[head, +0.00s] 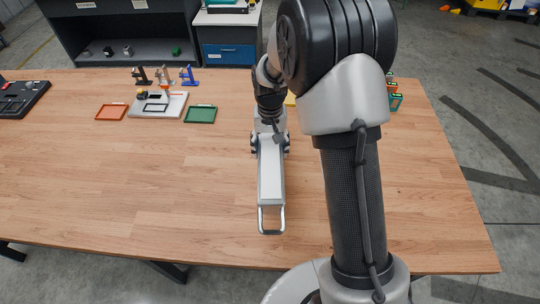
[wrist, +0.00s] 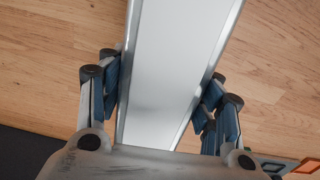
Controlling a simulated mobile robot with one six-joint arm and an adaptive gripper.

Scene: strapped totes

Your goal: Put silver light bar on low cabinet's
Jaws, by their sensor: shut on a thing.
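The silver light bar (head: 270,175) is a long pale panel with silver edges and a loop handle at its near end. My gripper (head: 270,146) is shut on its far part, with a finger on each side. In the wrist view the light bar (wrist: 180,70) runs between the two blue-padded fingers of my gripper (wrist: 160,100). I cannot tell whether the bar touches the table or is held just above it. A low dark cabinet (head: 70,50) stands behind the table at the upper left, with a few small items on its shelf.
The wooden table (head: 120,185) is clear at the left and front. Toward its back are a red tray (head: 112,112), a green tray (head: 200,114) and small microscope-like stands (head: 164,77). A black case (head: 20,98) lies at the left edge. A blue-drawer unit (head: 229,53) stands beside the cabinet.

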